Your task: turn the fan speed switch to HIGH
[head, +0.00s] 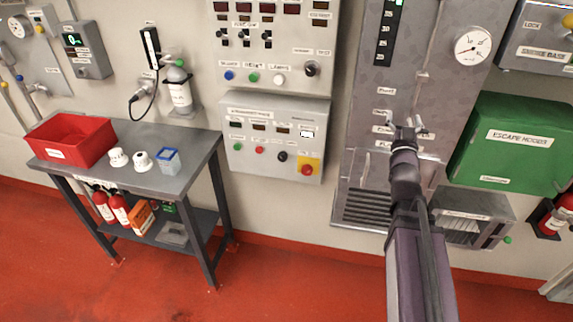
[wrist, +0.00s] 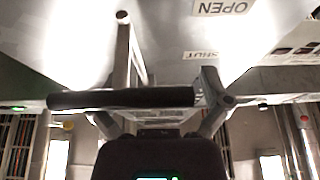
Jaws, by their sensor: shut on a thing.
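My gripper (head: 405,130) is at the front of the tall grey cabinet (head: 362,105) in the head view, seen from behind and small. In the wrist view it is shut on a dark bar-shaped handle (wrist: 122,98) that runs across the picture. An OPEN label (wrist: 225,7) and a SHUT label (wrist: 200,55) are on the surface near this handle. I cannot make out a label for the fan speed switch or a HIGH mark. A black knob (head: 312,69) on the upper control panel and another black knob (head: 283,156) on the lower one are apart from my gripper.
The lower control panel (head: 235,107) has several buttons and a red stop button on yellow (head: 308,168). A green escape hoods box (head: 510,145) is right of my arm. A grey table (head: 185,182) with a red bin (head: 72,143) stands left. Red floor in front is clear.

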